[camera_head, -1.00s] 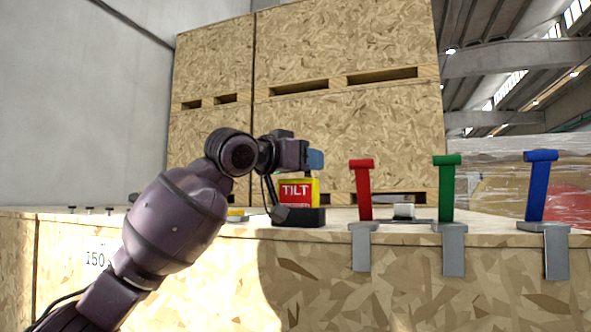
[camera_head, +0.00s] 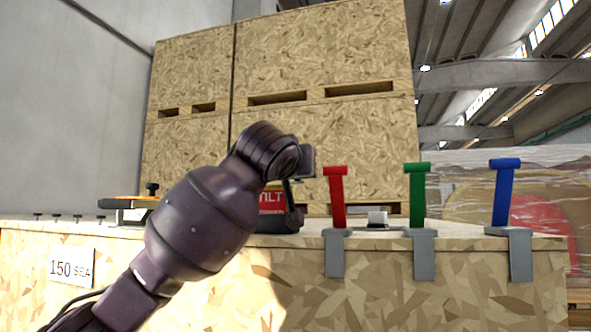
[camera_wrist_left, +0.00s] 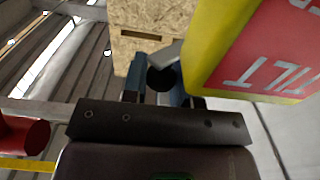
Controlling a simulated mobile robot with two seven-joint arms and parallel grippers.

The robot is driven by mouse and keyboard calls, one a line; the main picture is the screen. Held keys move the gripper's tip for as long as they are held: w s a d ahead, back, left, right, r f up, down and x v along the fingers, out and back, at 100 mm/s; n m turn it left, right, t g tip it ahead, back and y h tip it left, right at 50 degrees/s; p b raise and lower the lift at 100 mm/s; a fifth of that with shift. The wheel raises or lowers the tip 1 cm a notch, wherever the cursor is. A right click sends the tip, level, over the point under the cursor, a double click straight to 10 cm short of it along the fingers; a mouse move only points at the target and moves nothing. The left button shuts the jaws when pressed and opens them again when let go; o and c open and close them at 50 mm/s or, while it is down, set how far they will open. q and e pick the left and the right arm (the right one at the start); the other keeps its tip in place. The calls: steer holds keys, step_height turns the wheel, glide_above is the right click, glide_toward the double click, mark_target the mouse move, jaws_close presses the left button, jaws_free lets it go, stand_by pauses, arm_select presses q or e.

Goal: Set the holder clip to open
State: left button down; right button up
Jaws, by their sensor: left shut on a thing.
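My left gripper (camera_wrist_left: 160,84) shows its blue fingers in the left wrist view, shut on a black round part (camera_wrist_left: 160,78) between them. I cannot tell whether this part belongs to the holder clip. In the head view the fingers are hidden behind my wrist. The red TILT block (camera_head: 270,202) with yellow edges stands on a black base, partly covered by my arm. It is large and close beside the fingers in the left wrist view (camera_wrist_left: 268,60). I cannot make out the holder clip for certain. My right gripper is not in view.
Red (camera_head: 337,195), green (camera_head: 417,195) and blue (camera_head: 504,192) upright handles stand on grey brackets over the front edge of the wooden crate (camera_head: 420,290). A small white part (camera_head: 377,217) lies between red and green. A yellow-and-black device (camera_head: 125,202) sits at left. Stacked crates (camera_head: 325,60) rise behind.

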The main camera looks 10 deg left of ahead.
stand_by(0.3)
arm_select(q)
steer(key=c, duration=1)
jaws_free()
steer(key=shift+c, duration=0.2)
steer(key=shift+o, duration=0.4)
steer(key=s+b, duration=0.2)
steer(key=s, duration=0.8)
steer(key=shift+s+a, duration=0.4)
steer(key=shift+a, duration=0.05)
